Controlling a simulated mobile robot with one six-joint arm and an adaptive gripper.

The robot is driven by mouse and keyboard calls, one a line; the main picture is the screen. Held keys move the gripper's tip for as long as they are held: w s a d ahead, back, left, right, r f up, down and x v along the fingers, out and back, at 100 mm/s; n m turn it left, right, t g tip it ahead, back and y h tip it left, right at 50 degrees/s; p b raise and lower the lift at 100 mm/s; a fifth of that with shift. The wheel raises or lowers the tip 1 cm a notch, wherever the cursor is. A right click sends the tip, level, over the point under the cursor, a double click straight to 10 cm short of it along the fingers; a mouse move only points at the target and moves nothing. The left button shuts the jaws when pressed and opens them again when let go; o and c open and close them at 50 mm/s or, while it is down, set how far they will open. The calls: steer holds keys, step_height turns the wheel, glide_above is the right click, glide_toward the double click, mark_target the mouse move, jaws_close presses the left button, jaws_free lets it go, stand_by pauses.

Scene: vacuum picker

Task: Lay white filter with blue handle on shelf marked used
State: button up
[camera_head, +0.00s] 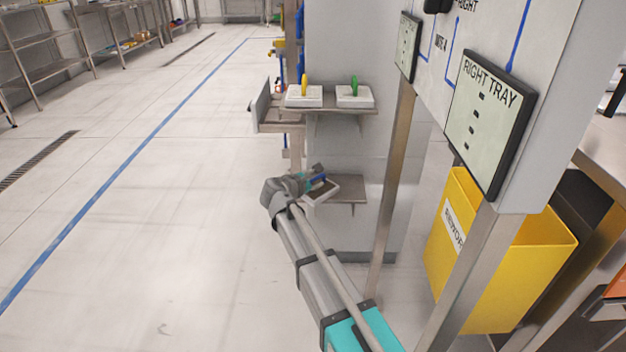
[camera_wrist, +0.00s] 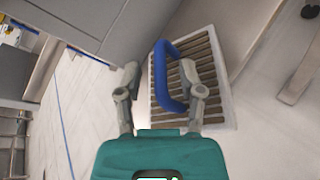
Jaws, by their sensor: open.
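The white filter (camera_head: 324,193) with the blue handle is at the lower shelf (camera_head: 346,188) on the grey cabinet. Its left part shows past the shelf's left edge, and it looks tilted. In the wrist view the filter (camera_wrist: 221,98) shows brown slats, a white frame and the blue handle (camera_wrist: 159,76). My gripper (camera_head: 312,178) is at the filter. In the wrist view my gripper (camera_wrist: 164,88) is open, with the blue handle between or just beyond its fingers. I cannot tell whether they touch it. No "used" marking is readable on a shelf.
An upper shelf (camera_head: 335,110) holds a white filter with a yellow handle (camera_head: 304,86) and one with a green handle (camera_head: 354,86). A yellow bin (camera_head: 447,259) and a RIGHT TRAY sign (camera_head: 487,125) stand at the right. The floor at left is clear.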

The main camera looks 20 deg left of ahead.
steer(key=p+v, duration=0.3)
steer(key=v, duration=0.9)
steer(key=shift+p, duration=0.35)
